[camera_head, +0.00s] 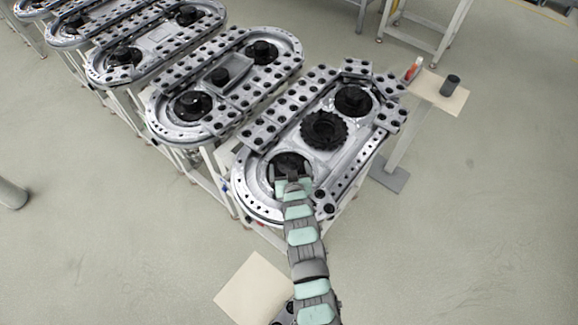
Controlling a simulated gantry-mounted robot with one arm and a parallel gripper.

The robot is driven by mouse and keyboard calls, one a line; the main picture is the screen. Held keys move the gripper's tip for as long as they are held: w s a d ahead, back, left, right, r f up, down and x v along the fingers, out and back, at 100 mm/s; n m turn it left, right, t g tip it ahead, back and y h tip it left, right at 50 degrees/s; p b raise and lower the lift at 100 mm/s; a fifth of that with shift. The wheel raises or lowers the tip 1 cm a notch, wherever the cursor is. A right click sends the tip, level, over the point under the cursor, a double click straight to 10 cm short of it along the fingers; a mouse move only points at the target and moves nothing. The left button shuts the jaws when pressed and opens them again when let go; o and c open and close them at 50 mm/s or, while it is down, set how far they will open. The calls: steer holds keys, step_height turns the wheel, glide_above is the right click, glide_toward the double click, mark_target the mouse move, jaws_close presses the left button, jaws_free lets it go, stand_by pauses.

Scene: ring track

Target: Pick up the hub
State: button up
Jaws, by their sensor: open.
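The nearest ring track (245,190) is a grey metal oval with black round parts on it. A black round hub-like part (285,161) sits in its near end and is partly hidden by my gripper. My gripper (291,172) is over this part, with its jaws open. I cannot tell whether the fingers touch it. A toothed black wheel (326,130) sits in the middle of the track, and another black round part (352,100) sits at its far end. The frame does not show clearly which one is the hub.
A small side table (430,90) at the right bears a dark cylinder (451,85) and a red-and-white bottle-like item (413,69). A similar track (160,125) stands close on the left, with others behind. A beige board (255,290) lies lower left. Floor on the right is clear.

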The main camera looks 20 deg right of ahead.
jaws_close()
stand_by(1.2)
